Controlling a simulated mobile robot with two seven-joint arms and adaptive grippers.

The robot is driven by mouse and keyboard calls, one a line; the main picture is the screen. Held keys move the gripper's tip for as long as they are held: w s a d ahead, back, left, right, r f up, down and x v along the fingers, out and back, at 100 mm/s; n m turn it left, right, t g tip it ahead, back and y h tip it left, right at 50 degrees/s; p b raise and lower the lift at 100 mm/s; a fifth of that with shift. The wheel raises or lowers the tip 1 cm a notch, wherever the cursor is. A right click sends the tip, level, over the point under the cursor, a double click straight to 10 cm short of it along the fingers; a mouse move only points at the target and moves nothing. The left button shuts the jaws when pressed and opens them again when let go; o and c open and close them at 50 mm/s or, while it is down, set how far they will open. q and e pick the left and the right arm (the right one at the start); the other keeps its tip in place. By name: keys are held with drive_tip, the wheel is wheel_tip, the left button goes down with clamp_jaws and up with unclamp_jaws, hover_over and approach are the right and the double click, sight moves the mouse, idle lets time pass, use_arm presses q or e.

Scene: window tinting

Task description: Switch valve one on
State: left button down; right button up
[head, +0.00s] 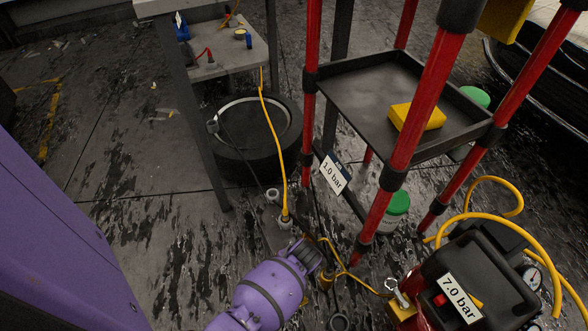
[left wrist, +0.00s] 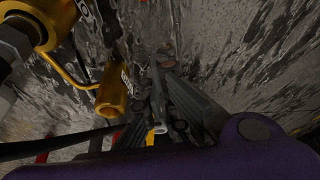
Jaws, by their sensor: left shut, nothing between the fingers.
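My left gripper (head: 318,250) comes in from the bottom in the head view, low over the floor. It is shut and empty, and its dark fingers also show in the left wrist view (left wrist: 165,88). A small brass fitting (head: 327,279) on the yellow line is just right of the gripper. A brass fitting (left wrist: 112,96) is left of the fingers in the left wrist view, apart from them. A brass valve block with a pale handle (head: 397,293) is on the red compressor's left side. I cannot tell which fitting is valve one. My right gripper is not in view.
The red and black compressor (head: 480,265) carries a "7.0 bar" tag (head: 461,299). A red-legged shelf (head: 372,92) with a yellow sponge (head: 417,116) and a "1.0 bar" tag (head: 334,173) stands behind. A yellow hose (head: 271,128) hangs from the table (head: 232,58).

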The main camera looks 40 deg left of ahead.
use_arm(q)
drive_tip(key=b+x, duration=0.2)
drive_tip(key=x, duration=0.4)
drive_tip(key=shift+s+f+b, duration=0.1)
drive_tip(key=shift+f+b, duration=0.1)
drive_tip(key=shift+b, duration=0.2)
drive_tip(key=d, duration=0.1)
drive_tip(key=s+d, duration=0.1)
drive_tip(key=d, duration=0.1)
drive_tip(key=shift+s+r, duration=0.35)
drive_tip(key=shift+s+d, duration=0.15)
drive_tip(key=shift+d, duration=0.1)
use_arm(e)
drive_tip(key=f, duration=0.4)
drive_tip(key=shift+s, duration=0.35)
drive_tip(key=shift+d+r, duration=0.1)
